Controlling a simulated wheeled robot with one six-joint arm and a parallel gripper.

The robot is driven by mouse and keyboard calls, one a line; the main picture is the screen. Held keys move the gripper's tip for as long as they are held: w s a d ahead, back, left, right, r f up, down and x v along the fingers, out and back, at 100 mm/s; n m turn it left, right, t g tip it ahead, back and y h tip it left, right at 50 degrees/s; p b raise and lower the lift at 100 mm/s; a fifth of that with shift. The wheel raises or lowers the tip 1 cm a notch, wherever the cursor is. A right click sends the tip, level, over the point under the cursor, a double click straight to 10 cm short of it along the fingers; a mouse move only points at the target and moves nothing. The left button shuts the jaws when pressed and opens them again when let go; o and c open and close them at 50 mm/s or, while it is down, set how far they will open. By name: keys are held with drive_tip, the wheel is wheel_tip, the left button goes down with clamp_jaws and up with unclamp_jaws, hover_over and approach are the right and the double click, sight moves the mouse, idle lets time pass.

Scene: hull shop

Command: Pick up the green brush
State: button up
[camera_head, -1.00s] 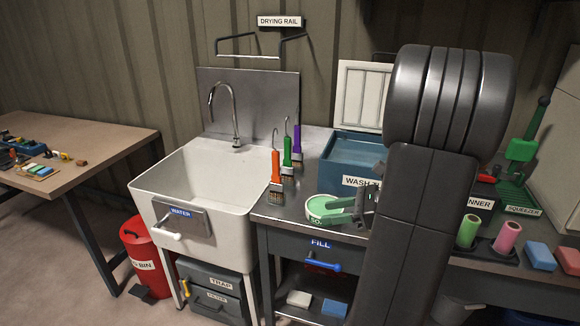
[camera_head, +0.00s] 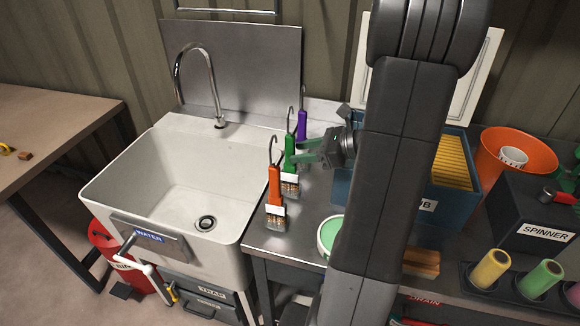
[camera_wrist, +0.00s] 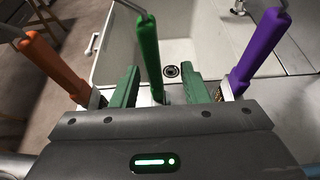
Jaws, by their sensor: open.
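The green brush (camera_head: 289,158) stands upright, bristles down, on the metal counter beside the sink, with a wire hook at its top. An orange brush (camera_head: 274,188) stands in front of it and a purple brush (camera_head: 302,124) behind it. My gripper (camera_head: 303,153) is at the green brush from the right, its green fingers open. In the wrist view the green brush's handle (camera_wrist: 149,45) rises between the two open fingers (camera_wrist: 158,88), apart from both as far as I can see. The orange brush (camera_wrist: 50,62) is left of them and the purple brush (camera_wrist: 262,48) right.
The white sink (camera_head: 130,190) lies left of the brushes. A blue wash tub (camera_head: 462,205) stands right, behind my arm. A round green-topped tin (camera_head: 329,232) sits near the counter's front. The spinner (camera_head: 535,225) is further right.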

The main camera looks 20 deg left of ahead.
sight(286, 163)
drive_tip(key=shift+s+a+f, duration=0.15)
drive_tip(key=shift+s+a, duration=0.1)
drive_tip(key=shift+a, duration=0.2)
drive_tip(key=p+x, duration=0.1)
drive_tip(key=x, duration=0.2)
drive_tip(key=shift+s+a, duration=0.2)
drive_tip(key=shift+a, duration=0.1)
drive_tip(key=shift+a+f, duration=0.3)
drive_tip(key=shift+a, duration=0.2)
clamp_jaws()
